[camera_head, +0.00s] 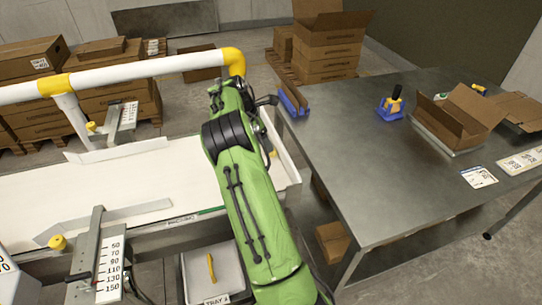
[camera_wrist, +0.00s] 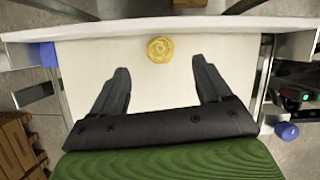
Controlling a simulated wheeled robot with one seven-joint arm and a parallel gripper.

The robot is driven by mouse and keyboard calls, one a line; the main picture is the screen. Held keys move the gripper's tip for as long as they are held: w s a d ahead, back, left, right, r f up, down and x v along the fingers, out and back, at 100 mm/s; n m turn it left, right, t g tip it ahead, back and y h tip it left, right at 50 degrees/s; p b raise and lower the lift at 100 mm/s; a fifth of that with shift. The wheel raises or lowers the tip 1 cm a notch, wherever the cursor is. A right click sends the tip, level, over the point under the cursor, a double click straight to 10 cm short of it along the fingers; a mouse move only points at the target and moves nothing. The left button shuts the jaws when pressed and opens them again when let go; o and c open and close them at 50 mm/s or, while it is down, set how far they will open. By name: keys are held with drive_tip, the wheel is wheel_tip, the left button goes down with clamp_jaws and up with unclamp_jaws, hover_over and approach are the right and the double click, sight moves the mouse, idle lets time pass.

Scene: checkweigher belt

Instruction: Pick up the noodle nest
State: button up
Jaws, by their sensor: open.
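The noodle nest (camera_wrist: 160,49) is a small round yellow coil. In the wrist view it lies on the white belt (camera_wrist: 75,75), near the belt's far edge. My gripper (camera_wrist: 162,78) is open and empty, with its two dark fingers spread apart. The nest is beyond the fingertips, roughly centred between them, and not touched. In the head view my green arm reaches over the end of the white belt (camera_head: 120,190) and hides the nest and the fingers.
A steel table (camera_head: 370,170) stands at right with an open cardboard box (camera_head: 460,115) and a blue tape dispenser (camera_head: 391,106). A white and yellow rail (camera_head: 140,70) runs behind the belt. A tray (camera_head: 205,280) labelled TRAY A sits in front. Stacked boxes (camera_head: 325,45) stand behind.

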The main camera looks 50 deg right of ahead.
drive_tip(key=b+x, duration=0.2)
drive_tip(key=x, duration=0.4)
drive_tip(key=shift+a, duration=0.1)
drive_tip(key=c, duration=1.1)
drive_tip(key=shift+w+a+r+p, duration=0.1)
drive_tip(key=shift+a+r+p, duration=0.1)
drive_tip(key=shift+r+p, duration=0.3)
wheel_tip(320, 180, up, 6)
drive_tip(key=p, duration=0.2)
drive_tip(key=w+a+p, duration=0.1)
drive_tip(key=w+a, duration=0.3)
drive_tip(key=a, duration=0.4)
drive_tip(key=w+a+p, duration=0.2)
drive_tip(key=w+a, duration=0.3)
drive_tip(key=a, duration=0.4)
drive_tip(key=shift+w+a, duration=0.15)
drive_tip(key=shift+w, duration=0.1)
